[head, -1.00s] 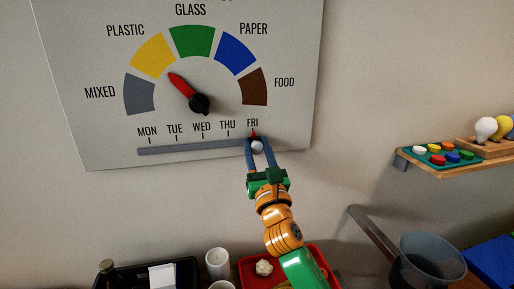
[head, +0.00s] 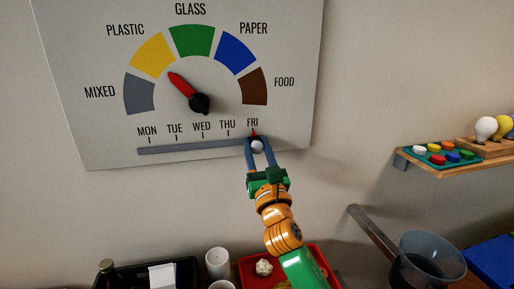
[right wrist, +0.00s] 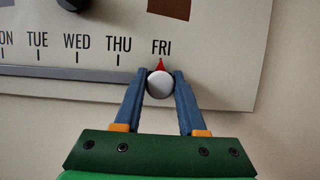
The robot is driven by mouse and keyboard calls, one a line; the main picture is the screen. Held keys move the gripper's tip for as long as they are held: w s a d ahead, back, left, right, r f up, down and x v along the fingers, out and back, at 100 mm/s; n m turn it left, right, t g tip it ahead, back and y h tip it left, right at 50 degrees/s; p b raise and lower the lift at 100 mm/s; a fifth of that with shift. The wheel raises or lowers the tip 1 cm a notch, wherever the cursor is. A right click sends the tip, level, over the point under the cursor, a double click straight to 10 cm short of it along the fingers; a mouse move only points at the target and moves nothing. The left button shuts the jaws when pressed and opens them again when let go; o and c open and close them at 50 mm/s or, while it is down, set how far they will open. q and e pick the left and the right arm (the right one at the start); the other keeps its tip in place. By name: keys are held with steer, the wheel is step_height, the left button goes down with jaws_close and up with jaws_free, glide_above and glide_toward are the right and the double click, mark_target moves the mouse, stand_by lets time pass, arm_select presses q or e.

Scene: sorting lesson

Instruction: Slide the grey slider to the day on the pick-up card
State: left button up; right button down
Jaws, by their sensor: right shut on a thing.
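The grey slider knob (head: 257,147) sits at the right end of the slot (head: 190,147) on the wall board (head: 290,60). Its red pointer (head: 253,134) is under FRI; in the right wrist view the red tip (right wrist: 160,65) stands just below the FRI label (right wrist: 161,48). My right gripper (head: 258,150) has its blue fingers on both sides of the round knob (right wrist: 160,85) and is shut on it. The left gripper is not in view. I cannot make out a pick-up card with a readable day.
A dial with a red and black pointer (head: 198,102) points toward the yellow PLASTIC sector. Below are a black tray (head: 190,266), a red tray (head: 247,264) and a white cup (head: 217,263).

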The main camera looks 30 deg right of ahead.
mark_target(228, 136)
stand_by(0.4)
steer(key=a, duration=0.2)
steer(key=w+a, duration=0.1)
steer(key=a, duration=0.3)
steer(key=shift+w+a, duration=0.1)
steer(key=shift+w, duration=0.2)
steer(key=shift+d, duration=0.25)
steer(key=c, duration=0.6)
jaws_free()
steer(key=shift+o, duration=0.4)
